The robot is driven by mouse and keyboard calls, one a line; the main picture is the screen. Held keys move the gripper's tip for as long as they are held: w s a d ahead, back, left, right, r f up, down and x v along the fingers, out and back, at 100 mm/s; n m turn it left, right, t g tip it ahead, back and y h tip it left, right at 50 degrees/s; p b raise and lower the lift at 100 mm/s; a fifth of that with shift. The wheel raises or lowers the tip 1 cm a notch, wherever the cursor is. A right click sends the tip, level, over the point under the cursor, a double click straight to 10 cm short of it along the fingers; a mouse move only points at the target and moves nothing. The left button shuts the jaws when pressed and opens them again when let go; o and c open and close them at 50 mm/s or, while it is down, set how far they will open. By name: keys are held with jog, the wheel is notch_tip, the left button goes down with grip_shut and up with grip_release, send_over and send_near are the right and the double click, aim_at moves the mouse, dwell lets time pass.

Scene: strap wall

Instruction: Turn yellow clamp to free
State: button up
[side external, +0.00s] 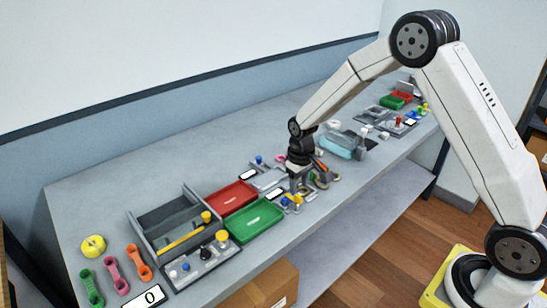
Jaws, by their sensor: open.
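My gripper (296,190) points down over the middle of the bench, just behind the green tray's right end. Its jaws are small in this view, and they are open. A small yellow part (292,202) shows right at the fingertips, beside a small blue one. It may be the yellow clamp, but its shape and turn angle are too small to tell. I cannot tell whether the fingers touch it. Other yellow parts stand at the left: a knob (206,217), a second knob (222,236) and a long bar (183,241).
A red tray (232,198) and a green tray (256,220) lie left of my gripper. A grey divided box (165,215) stands further left. Orange and dark parts (322,174) crowd the gripper's right side. The back left bench top is clear.

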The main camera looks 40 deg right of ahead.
aim_at(298, 196)
jog(key=shift+f, duration=2)
jog(key=shift+c, duration=0.2)
grip_shut()
